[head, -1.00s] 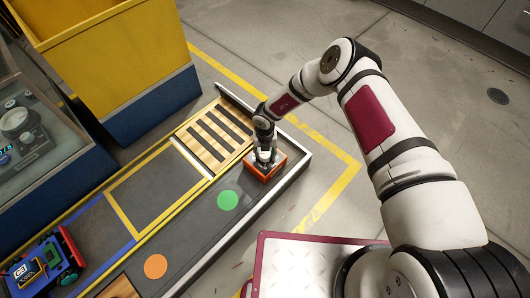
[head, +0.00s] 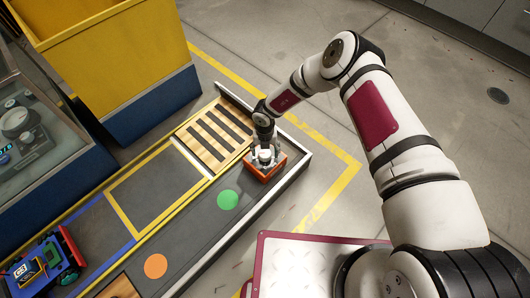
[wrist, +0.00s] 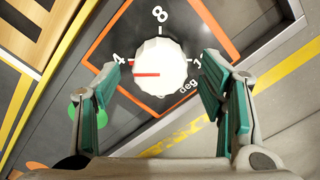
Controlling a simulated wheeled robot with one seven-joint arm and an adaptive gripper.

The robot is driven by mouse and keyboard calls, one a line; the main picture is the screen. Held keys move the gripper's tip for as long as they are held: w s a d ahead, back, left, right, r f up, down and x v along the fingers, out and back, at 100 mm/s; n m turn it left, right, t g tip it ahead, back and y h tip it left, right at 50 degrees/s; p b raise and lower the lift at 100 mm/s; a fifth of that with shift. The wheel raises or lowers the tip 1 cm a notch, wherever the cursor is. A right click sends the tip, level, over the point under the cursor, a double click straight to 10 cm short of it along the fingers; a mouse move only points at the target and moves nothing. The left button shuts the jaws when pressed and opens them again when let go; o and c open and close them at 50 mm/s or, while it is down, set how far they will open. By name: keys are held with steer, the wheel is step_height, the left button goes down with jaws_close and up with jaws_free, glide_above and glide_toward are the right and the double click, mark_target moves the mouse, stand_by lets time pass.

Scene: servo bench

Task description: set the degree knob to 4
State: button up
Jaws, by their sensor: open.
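The degree knob (wrist: 160,57) is white and round with scalloped edges, on a dark dial panel (wrist: 118,112) with an orange border. Its red pointer line points left, at or very near the mark by the 4 (wrist: 120,57). The 8 stands above the knob, and "deg" is at lower right. My gripper (wrist: 160,76) is open. Its teal-padded fingers stand on both sides of the knob with gaps, not touching it. In the head view, my gripper (head: 265,146) is over the orange-sided dial box (head: 270,172), and the white knob shows beneath it.
The box sits at the bench's end, beside a slatted wooden pad (head: 213,137). A green disc (head: 228,200) and an orange disc (head: 155,266) mark the dark bench top. A yellow bin (head: 120,60) stands behind, and a toy vehicle (head: 42,265) is at lower left.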

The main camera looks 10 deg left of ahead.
mark_target(265, 153)
step_height(265, 153, up, 11)
steer(key=shift+f, duration=0.15)
stand_by(0.6)
